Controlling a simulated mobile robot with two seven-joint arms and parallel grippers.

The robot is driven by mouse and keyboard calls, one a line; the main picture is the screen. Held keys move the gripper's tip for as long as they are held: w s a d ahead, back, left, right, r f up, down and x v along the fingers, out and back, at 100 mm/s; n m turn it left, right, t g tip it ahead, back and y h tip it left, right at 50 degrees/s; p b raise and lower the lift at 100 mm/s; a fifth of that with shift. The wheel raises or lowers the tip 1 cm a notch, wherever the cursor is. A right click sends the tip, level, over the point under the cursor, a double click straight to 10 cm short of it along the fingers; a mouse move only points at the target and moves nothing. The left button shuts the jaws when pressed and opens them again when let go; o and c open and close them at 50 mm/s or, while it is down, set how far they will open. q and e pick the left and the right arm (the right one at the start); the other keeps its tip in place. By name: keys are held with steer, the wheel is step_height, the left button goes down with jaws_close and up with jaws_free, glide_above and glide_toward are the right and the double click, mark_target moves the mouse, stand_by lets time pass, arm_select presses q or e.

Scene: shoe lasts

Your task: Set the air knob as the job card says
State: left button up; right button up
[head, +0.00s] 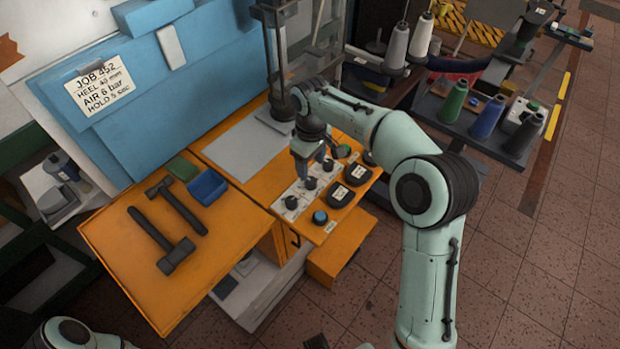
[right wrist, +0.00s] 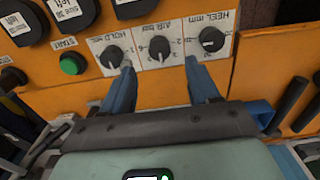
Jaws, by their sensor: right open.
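The job card (head: 100,87) on the blue board reads JOB 452, HEEL 45 mm, AIR 6 bar, HOLD 5 sec. The air knob (right wrist: 159,49) is the black middle one of three on white plates; it also shows in the head view (head: 310,183). The hold knob (right wrist: 113,57) is to its left and the heel knob (right wrist: 212,40) to its right in the right wrist view. My right gripper (right wrist: 159,65) is open, its blue fingers on either side of the air knob, not visibly gripping it. The knob's setting is too small to read. My left gripper is out of view.
Black round dials (head: 341,195) and a green start button (right wrist: 72,64) sit near the knobs. Two hammers (head: 163,240), a blue tray (head: 207,187) and a green one lie on the orange bench (head: 110,238). Thread spools (head: 487,117) stand on a rack at the right.

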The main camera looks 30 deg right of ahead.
mark_target(310, 180)
step_height(310, 180, down, 7)
steer(key=shift+w+f+b, duration=0.15)
steer(key=shift+b, duration=0.2)
steer(key=c, duration=1)
